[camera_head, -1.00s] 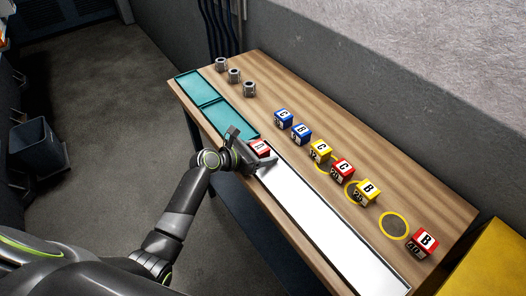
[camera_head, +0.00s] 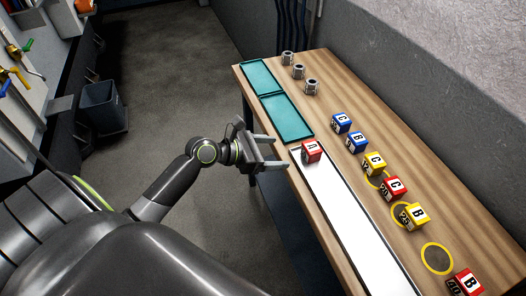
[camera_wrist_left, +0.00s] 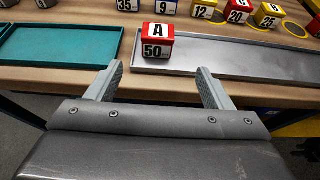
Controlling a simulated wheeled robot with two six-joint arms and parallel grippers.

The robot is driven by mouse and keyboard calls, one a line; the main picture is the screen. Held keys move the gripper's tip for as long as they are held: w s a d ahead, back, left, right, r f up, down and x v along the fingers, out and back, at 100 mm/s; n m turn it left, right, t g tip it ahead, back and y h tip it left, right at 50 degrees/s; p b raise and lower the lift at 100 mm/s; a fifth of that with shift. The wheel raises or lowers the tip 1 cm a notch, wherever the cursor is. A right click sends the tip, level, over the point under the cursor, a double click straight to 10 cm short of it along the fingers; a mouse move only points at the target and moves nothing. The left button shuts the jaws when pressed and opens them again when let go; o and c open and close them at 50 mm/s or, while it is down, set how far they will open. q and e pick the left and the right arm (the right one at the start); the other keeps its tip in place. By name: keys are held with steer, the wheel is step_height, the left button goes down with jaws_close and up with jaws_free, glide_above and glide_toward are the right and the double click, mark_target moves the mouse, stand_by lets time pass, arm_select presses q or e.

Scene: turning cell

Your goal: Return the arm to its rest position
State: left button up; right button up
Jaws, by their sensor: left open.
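My left gripper (camera_head: 274,153) is open and empty, off the near edge of the wooden table (camera_head: 405,160). In the left wrist view its two fingers (camera_wrist_left: 160,88) stand apart with nothing between them. The red block marked A (camera_head: 311,152) sits at the far-left end of the long white tray (camera_head: 350,215). In the left wrist view the red block (camera_wrist_left: 158,42) stands in the tray beyond the fingers, apart from them. My right gripper is not in view.
Blue, yellow and red lettered blocks (camera_head: 374,164) stand in a row on the table, some at yellow rings (camera_head: 437,259). Teal trays (camera_head: 287,118) and several metal cylinders (camera_head: 298,72) are at the far end. A bin (camera_head: 103,106) stands on the floor.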

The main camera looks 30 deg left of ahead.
arm_select(q)
steer(key=shift+v, duration=1.55)
